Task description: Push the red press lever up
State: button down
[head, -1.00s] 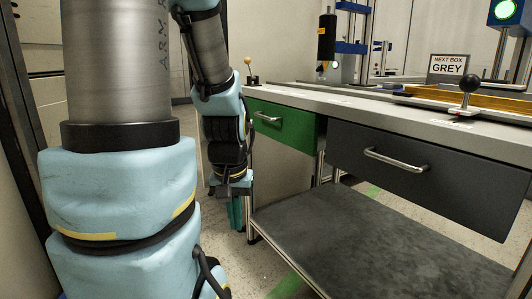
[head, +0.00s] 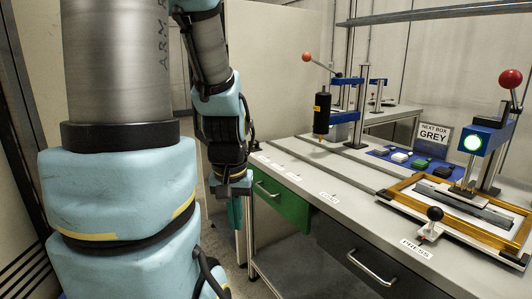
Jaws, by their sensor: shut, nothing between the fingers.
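The other red knob (head: 510,78) stands on a lever at the blue press head (head: 484,142) with a lit green lamp, at the far right. Which is the press lever is not labelled. My gripper (head: 235,212) points down at the left of the bench, beside the green drawer and apart from both levers. It is shut and empty; its fingertips are hard to make out.
The grey bench top (head: 300,165) lies right of my gripper, with a green drawer (head: 282,204) below its edge. A black-knobbed lever (head: 433,220) stands by the PRESS label (head: 416,247). A yellow frame (head: 405,203) and blue mat with small boxes (head: 375,152) lie behind.

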aim_at(510, 79)
jog(key=z, duration=1.35)
